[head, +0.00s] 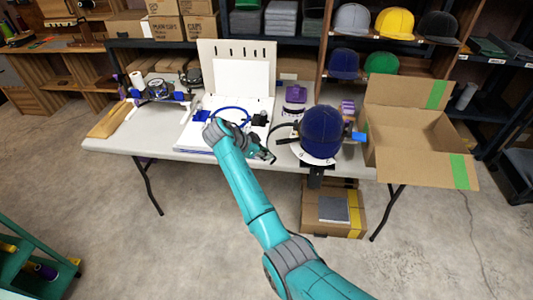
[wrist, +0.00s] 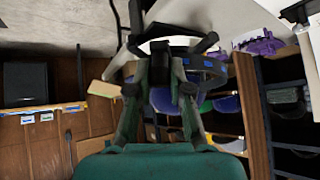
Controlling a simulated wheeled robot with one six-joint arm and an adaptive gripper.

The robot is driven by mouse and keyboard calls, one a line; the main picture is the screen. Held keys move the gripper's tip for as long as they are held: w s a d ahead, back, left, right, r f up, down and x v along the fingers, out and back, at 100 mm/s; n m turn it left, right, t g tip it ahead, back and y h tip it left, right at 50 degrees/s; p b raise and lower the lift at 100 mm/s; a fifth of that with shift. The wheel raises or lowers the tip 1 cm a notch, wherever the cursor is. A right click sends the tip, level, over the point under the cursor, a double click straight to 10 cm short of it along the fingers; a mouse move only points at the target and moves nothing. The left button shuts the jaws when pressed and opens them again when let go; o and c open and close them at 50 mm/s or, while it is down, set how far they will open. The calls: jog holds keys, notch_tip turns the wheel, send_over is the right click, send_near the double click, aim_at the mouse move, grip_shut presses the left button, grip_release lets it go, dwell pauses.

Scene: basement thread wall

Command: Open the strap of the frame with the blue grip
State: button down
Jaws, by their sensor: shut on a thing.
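A dark blue cap (head: 325,132) sits on a frame (head: 316,158) with a white base at the table's front, right of the middle. A blue grip (head: 358,136) sticks out at the frame's right side. A thin dark strap (head: 284,125) curves out from the cap's left side toward my gripper (head: 268,153). My gripper is shut, apparently on the strap's end, left of the cap. In the wrist view my gripper (wrist: 160,85) points at a curved band with blue on it (wrist: 205,65). The fingers hide the exact contact.
The table (head: 150,142) also bears a white machine with a blue hoop (head: 232,112), another frame with blue parts (head: 160,90) at left, and an open cardboard box (head: 415,150) at right. Shelves with caps (head: 394,22) stand behind.

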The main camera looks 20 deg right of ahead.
jog(key=c, duration=1)
grip_release()
jog(key=shift+c, duration=0.2)
jog(key=v, duration=1.2)
jog(key=shift+w+d, duration=0.1)
